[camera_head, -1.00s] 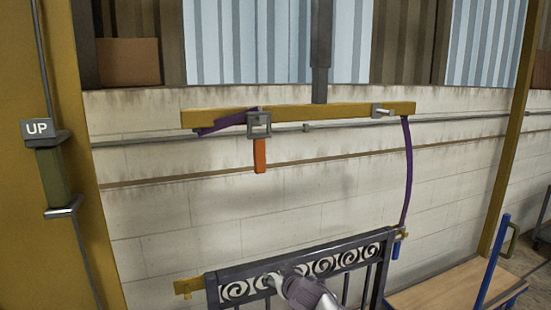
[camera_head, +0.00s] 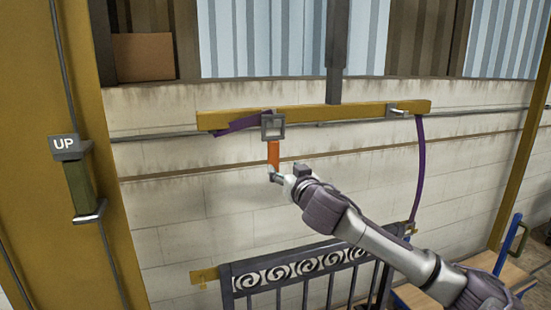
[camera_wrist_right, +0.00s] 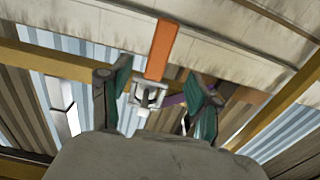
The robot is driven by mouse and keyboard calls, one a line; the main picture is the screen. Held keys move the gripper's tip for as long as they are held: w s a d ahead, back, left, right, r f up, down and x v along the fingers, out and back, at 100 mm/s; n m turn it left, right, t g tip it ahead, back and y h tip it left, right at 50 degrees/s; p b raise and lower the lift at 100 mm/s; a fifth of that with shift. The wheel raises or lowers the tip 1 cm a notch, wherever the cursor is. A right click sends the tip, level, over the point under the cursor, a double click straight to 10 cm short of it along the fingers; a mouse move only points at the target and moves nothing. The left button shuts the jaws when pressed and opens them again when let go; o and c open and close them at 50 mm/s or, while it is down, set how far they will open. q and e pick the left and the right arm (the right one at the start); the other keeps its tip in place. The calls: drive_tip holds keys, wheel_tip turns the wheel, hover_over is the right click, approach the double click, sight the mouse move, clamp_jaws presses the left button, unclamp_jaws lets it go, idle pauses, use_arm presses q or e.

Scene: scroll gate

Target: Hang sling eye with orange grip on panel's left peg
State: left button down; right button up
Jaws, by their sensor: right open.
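The orange grip (camera_head: 273,155) hangs below a grey square eye (camera_head: 273,127) at the left part of a yellow beam; purple sling webbing (camera_head: 240,123) lies beside the eye. In the right wrist view the orange grip (camera_wrist_right: 162,48) lies between my finger directions, with the eye (camera_wrist_right: 147,95) beyond. My right gripper (camera_head: 280,178) is open at the grip's lower end; I cannot tell if it touches. The dark scrollwork panel (camera_head: 300,267) stands below. A yellow bracket (camera_head: 205,276) projects at its upper left; its peg is too small to make out. My left gripper is not in view.
The yellow beam (camera_head: 350,112) hangs from a grey post (camera_head: 337,50). A second purple strap (camera_head: 421,170) runs from the beam's right end down toward the panel's right side. An UP control (camera_head: 65,144) is on the left column. The wall between beam and panel is clear.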

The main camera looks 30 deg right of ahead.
sight(274, 154)
drive_tip(key=shift+p+x, duration=0.75)
drive_tip(key=shift+x, duration=1.65)
drive_tip(key=shift+p+x, duration=0.3)
drive_tip(key=shift+x, duration=1.9)
clamp_jaws()
drive_tip(key=shift+r, duration=0.15)
drive_tip(key=shift+r+p, duration=0.65)
drive_tip(key=shift+r, duration=0.05)
drive_tip(key=shift+a, duration=0.1)
